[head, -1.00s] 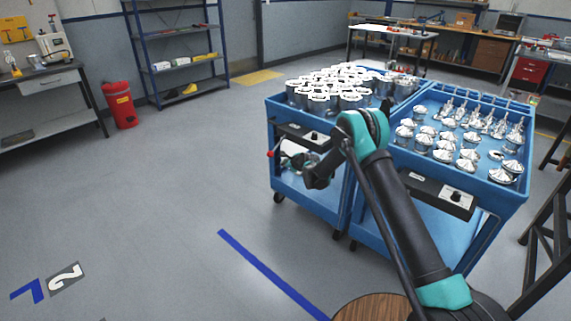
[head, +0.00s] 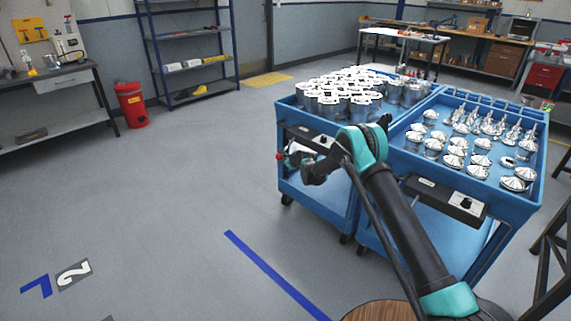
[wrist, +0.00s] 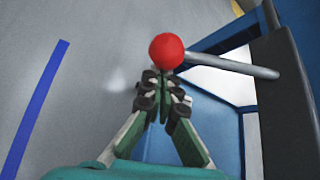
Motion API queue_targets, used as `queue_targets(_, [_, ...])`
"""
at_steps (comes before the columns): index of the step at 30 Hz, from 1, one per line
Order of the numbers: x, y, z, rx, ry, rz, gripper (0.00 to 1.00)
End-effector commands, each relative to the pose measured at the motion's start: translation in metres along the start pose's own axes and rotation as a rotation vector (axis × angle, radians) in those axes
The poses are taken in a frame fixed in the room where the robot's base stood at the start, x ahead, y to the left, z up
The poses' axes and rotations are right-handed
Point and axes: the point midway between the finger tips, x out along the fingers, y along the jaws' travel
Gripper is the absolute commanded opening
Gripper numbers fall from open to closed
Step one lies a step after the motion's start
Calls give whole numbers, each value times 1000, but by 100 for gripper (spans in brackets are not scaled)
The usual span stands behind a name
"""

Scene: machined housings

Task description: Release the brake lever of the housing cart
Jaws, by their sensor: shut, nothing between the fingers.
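The housing cart (head: 317,204) is the left blue cart, its top full of metal housings (head: 345,92). Its brake lever ends in a red knob, seen small at the cart's left front corner in the head view (head: 279,157) and large in the wrist view (wrist: 166,51). In the wrist view the lever's grey rod (wrist: 235,68) runs right from the knob toward a dark box on the cart. My gripper (wrist: 167,84) is shut and empty, its fingertips right at the knob's near side. I cannot tell whether they touch it. In the head view my arm hides part of the cart front.
A second blue cart (head: 533,197) with cone-topped metal parts stands close on the right. A dark metal frame (head: 550,262) is at the right edge. The floor left of the carts is open, with a blue line (head: 275,275) on it.

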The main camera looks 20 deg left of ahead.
Motion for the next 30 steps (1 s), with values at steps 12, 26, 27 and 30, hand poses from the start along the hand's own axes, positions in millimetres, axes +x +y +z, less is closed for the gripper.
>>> queue_targets(12, [-3, 0, 4, 25, 0, 19, 0])
queue_targets(26, [-24, -2, 30, 221, 0, 168, 0])
queue_targets(27, [-27, -3, 34, 249, 0, 190, 0])
queue_targets(30, [-34, -5, 45, 326, -1, 248, 0])
